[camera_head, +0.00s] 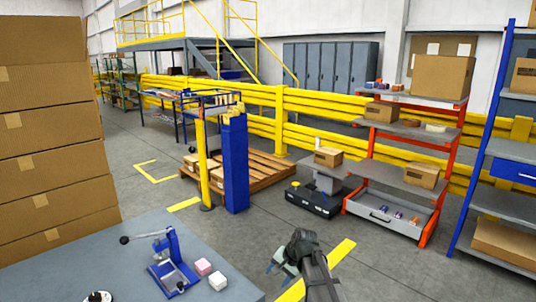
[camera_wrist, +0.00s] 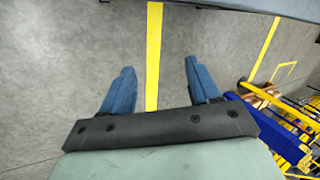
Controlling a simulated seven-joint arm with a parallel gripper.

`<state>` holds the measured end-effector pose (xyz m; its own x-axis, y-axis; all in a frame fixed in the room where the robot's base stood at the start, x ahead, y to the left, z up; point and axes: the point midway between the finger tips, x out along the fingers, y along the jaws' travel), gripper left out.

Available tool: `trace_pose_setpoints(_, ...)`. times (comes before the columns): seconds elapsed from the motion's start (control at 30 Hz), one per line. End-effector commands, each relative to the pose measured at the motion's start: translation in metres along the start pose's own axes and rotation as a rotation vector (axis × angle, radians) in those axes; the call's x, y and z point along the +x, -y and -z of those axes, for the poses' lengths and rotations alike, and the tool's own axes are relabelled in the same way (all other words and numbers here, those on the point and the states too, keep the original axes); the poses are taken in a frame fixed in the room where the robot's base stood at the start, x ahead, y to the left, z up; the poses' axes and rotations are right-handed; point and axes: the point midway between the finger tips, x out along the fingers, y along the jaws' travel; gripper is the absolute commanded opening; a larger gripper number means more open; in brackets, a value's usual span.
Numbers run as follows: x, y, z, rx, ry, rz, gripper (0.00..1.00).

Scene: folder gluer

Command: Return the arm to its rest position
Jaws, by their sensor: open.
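My gripper (camera_head: 280,263) is at the bottom middle of the head view, to the right of the grey-blue table and apart from it. In the wrist view my gripper (camera_wrist: 158,82) shows two blue fingers spread wide apart. It is open and nothing is between the fingers. Bare grey floor with a yellow line (camera_wrist: 153,50) shows beyond them. My dark arm runs up from the bottom edge of the head view.
Stacked cartons (camera_head: 50,130) stand at left. A blue post (camera_head: 235,160), pallet (camera_head: 265,170) and orange shelving (camera_head: 400,175) stand beyond open floor.

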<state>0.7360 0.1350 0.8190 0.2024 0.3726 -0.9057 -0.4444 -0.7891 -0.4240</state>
Motion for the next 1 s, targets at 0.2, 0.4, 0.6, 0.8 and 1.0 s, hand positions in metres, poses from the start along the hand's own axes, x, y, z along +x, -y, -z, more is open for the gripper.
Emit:
trace_pose_setpoints(0.2, 0.041, -0.059, -0.013, -0.011, 0.031, -0.072, 0.61)
trace_pose_setpoints(0.4, 0.083, -0.114, -0.039, -0.041, 0.082, -0.149, 0.61)
trace_pose_setpoints(0.6, 0.122, -0.172, -0.071, -0.077, 0.144, -0.227, 0.61)
trace_pose_setpoints(0.8, 0.152, -0.229, -0.109, -0.117, 0.212, -0.3, 0.61)
trace_pose_setpoints(1.0, 0.176, -0.285, -0.15, -0.158, 0.287, -0.366, 0.61)
